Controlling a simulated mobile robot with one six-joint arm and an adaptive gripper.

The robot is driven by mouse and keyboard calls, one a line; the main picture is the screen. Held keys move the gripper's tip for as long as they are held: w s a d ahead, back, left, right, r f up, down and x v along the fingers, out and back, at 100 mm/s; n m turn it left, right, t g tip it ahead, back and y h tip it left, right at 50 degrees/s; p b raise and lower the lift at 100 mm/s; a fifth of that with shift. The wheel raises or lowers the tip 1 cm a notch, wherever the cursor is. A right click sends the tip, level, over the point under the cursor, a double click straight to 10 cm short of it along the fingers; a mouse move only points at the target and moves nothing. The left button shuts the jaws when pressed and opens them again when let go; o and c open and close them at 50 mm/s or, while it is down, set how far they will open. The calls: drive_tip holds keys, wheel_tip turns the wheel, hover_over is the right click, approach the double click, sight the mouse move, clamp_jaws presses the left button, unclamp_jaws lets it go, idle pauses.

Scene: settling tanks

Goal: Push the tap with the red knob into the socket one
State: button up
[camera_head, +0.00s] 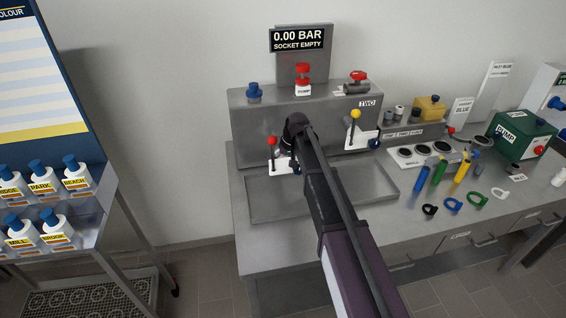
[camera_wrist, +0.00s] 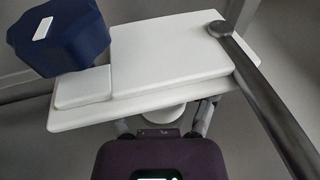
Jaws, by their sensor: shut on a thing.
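The tap with the red knob (camera_head: 279,165) is a white block with an upright lever, in front of the grey upstand (camera_head: 250,131) on the left side. In the wrist view its white body (camera_wrist: 170,55) fills the middle, with a dark blue faceted part (camera_wrist: 58,38) at left and a grey lever (camera_wrist: 262,90) at right. My gripper (camera_wrist: 166,122) is shut on the tap, fingers either side of a round white part under the body. In the head view my arm hides much of the tap's right side. Socket one and any gap to it are hidden.
A display (camera_head: 298,39) reads "0.00 BAR SOCKET EMPTY". A yellow-knobbed tap (camera_head: 360,135) sits at the upstand's right, under the label TWO (camera_head: 367,103). A shallow tray (camera_head: 260,206) lies below my arm. Coloured tools (camera_head: 438,172) and a green pump box (camera_head: 520,138) stand right.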

drive_tip(key=shift+w+a, duration=0.2)
drive_tip(key=shift+w, duration=0.5)
idle(0.3)
drive_tip(key=o, duration=1.3)
drive_tip(key=shift+c, duration=0.2)
drive_tip(key=shift+r, duration=0.15)
